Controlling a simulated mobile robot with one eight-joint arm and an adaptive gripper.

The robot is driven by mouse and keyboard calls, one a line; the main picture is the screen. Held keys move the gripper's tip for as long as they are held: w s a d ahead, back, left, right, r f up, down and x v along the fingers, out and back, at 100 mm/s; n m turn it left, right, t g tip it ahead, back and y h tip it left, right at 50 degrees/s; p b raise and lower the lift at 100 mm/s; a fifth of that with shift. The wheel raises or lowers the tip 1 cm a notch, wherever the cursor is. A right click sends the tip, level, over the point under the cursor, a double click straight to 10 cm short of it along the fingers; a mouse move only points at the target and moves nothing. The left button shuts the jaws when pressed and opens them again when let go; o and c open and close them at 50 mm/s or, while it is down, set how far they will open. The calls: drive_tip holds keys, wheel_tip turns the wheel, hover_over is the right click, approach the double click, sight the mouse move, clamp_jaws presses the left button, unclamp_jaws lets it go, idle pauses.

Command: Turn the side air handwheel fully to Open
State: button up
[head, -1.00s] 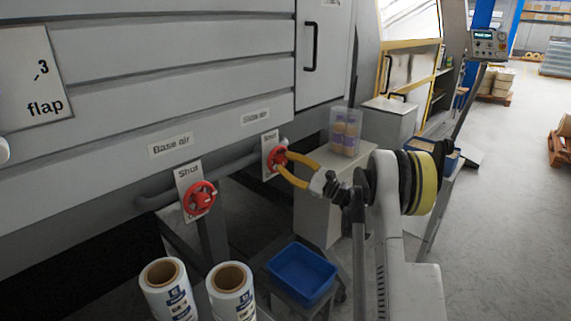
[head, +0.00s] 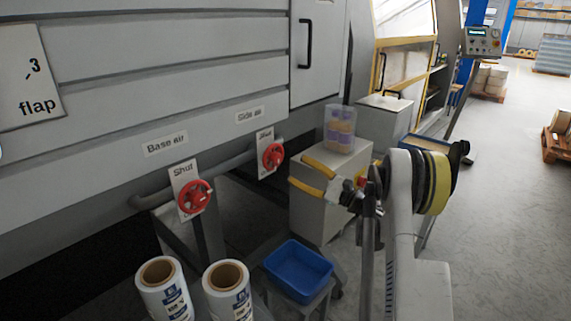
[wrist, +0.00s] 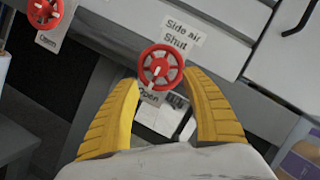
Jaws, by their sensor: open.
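The side air handwheel (head: 270,157) is red, on a pipe under the grey machine panel. In the wrist view the wheel (wrist: 161,67) has "Side air Shut" above it and "Open" below. A pale mark on it points down and slightly left, towards "Open". My gripper (head: 298,170) has its yellow fingers apart and empty, to the right of the wheel and clear of it. In the wrist view the gripper (wrist: 162,79) frames the wheel between its fingertips, with the wheel beyond them.
A second red handwheel (head: 195,196), under "Base air", is to the left on the same pipe. Two film rolls (head: 162,286) and a blue bin (head: 299,270) stand below. A clear container (head: 340,128) sits on a grey cabinet (head: 312,222) behind my gripper. Open floor lies right.

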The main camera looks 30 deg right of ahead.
drive_tip(key=v, duration=0.5)
drive_tip(key=shift+r, duration=0.1)
drive_tip(key=shift+w+a, duration=0.1)
